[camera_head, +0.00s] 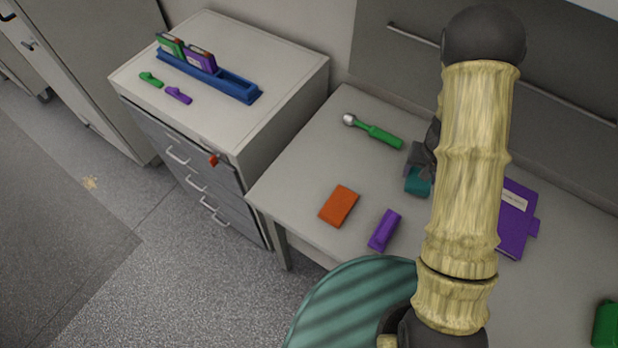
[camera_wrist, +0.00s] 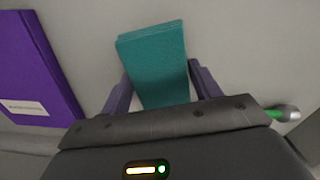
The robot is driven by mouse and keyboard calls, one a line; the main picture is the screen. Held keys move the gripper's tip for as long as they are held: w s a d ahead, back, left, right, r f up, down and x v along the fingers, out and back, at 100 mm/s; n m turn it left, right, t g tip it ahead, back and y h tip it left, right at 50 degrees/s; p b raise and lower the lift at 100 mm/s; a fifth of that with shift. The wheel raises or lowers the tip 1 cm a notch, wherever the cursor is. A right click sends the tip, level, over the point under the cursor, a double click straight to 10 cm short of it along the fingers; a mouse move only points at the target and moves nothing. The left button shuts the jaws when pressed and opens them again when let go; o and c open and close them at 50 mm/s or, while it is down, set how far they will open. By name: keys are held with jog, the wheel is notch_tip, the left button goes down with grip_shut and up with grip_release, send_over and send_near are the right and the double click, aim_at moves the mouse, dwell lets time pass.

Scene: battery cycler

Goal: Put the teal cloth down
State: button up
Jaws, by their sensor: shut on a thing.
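The teal cloth (camera_wrist: 155,65) is a folded block between the two fingers of my gripper (camera_wrist: 160,88) in the wrist view. My gripper is shut on it. In the head view a small part of the teal cloth (camera_head: 417,183) shows below my dark gripper (camera_head: 418,165), over the grey table (camera_head: 300,180). My arm hides the rest. I cannot tell whether the cloth touches the table top.
On the table are a green-handled tool (camera_head: 380,135), an orange block (camera_head: 339,205), a purple block (camera_head: 384,230), a purple folder (camera_head: 514,215) and a green item (camera_head: 606,325). A drawer cabinet (camera_head: 290,85) with a blue rack (camera_head: 235,88) stands left.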

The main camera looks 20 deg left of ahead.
jog(key=shift+d, duration=0.2)
jog(key=shift+m, duration=0.7)
jog(key=a+r, duration=0.1)
jog(key=a, duration=0.4)
jog(key=a+r, duration=0.1)
jog(key=a, duration=0.5)
jog(key=s+a+r, duration=0.1)
jog(key=a, duration=0.5)
jog(key=shift+r, duration=0.1)
jog(key=s+a+r+m, duration=0.1)
jog(key=s+a, duration=0.3)
jog(key=a, duration=0.4)
jog(key=s+a+r+m, duration=0.1)
jog(key=s+a, duration=0.3)
jog(key=a, duration=0.4)
jog(key=shift+s+a+r+p, duration=0.3)
jog(key=shift+r, duration=0.5)
jog(key=shift+f, duration=0.1)
jog(key=shift+f+p, duration=0.65)
jog(key=shift+f, duration=2.15)
jog(key=shift+f, duration=0.1)
